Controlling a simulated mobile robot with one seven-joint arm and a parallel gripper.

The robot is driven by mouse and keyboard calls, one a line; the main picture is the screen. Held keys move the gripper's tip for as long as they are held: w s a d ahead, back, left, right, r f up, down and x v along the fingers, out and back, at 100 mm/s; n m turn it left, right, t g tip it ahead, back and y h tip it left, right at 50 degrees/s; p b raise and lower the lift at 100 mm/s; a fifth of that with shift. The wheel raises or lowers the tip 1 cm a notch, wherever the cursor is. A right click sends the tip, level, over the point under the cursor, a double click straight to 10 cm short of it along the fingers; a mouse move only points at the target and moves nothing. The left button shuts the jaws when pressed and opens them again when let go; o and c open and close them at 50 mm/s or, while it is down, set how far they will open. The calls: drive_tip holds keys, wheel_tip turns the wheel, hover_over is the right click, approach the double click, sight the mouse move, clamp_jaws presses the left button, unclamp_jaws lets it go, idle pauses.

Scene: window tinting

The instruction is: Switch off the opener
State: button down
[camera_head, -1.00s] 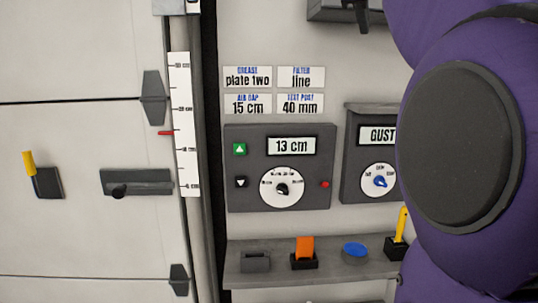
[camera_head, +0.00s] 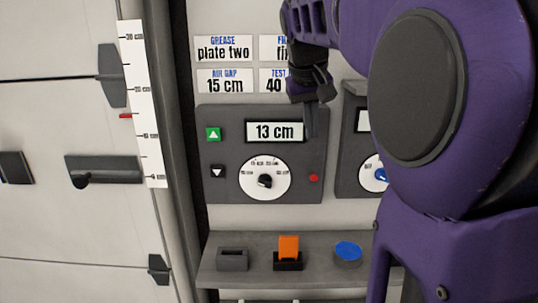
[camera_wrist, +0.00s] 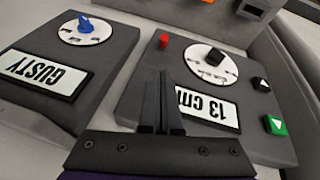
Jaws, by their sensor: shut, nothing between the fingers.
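A dark grey control panel (camera_head: 225,120) has a display (camera_head: 275,131) reading 13 cm. On it are a green up button (camera_head: 213,134), a black down button (camera_head: 217,173), a white dial with a black knob (camera_head: 264,181) and a small red button or lamp (camera_head: 314,178). Nothing here is labelled opener. My gripper (camera_head: 311,128) is shut and empty, in front of the panel's upper right, beside the display. In the wrist view, upside down, the fingers (camera_wrist: 158,80) point between the display and the panel's edge, below the red part (camera_wrist: 164,41). Contact cannot be told.
A second panel reading GUSTY (camera_wrist: 45,72) with a blue knob (camera_wrist: 86,26) stands beside it, mostly behind my arm in the head view. A shelf (camera_head: 215,277) below carries an orange lever (camera_head: 288,247) and a blue button (camera_head: 348,250). A ruler (camera_head: 142,100) is left.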

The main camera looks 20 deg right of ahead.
sight(312, 174)
drive_tip(key=shift+a+f, duration=0.1)
drive_tip(key=shift+f, duration=0.3)
drive_tip(key=b+x, duration=0.1)
drive_tip(key=x, duration=0.9)
drive_tip(key=shift+s+b, duration=0.1)
drive_tip(key=shift+b, duration=0.3)
drive_tip(key=shift+a+f, duration=0.1)
drive_tip(key=shift+s, duration=0.15)
